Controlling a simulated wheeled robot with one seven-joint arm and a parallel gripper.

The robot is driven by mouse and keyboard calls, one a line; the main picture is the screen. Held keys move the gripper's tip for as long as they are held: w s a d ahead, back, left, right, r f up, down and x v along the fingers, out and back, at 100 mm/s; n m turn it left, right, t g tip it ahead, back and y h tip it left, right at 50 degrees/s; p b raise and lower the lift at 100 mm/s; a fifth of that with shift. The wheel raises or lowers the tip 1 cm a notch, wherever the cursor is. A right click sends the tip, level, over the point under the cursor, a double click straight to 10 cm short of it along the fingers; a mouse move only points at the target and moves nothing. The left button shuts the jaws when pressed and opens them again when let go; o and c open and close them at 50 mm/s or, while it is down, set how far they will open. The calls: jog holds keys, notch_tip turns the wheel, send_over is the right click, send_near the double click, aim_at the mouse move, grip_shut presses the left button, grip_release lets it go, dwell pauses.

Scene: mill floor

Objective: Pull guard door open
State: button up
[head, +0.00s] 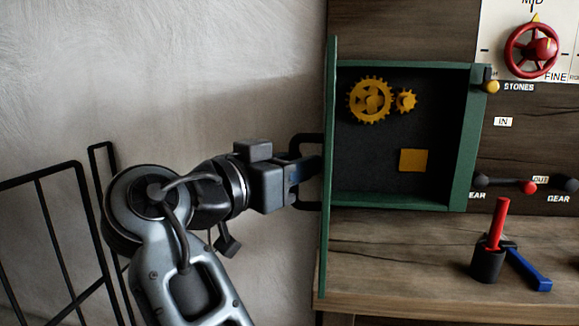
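The green guard door (329,230) stands swung out from the green-framed box (462,140), seen almost edge-on at the box's left side. The box front is uncovered, showing a large yellow gear (369,100), a small yellow gear (405,101) and a yellow square (413,160) inside. A black handle (306,138) sticks out on the left face of the door. My gripper (300,171) is at this handle, its fingertips overlapping the handle's upright bar. Whether the fingers are closed around the bar cannot be made out.
A red handwheel (531,50) is at the upper right. A lever with a red knob (528,187) sits below it. A dark cup with a red-handled tool (497,225) and a blue-handled tool (530,270) are on the wooden bench (400,265). A black rail (45,180) stands at left.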

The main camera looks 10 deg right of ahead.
jog(key=shift+o, duration=0.6)
jog(key=shift+s+a, duration=0.1)
jog(key=shift+a, duration=0.1)
jog(key=v, duration=0.8)
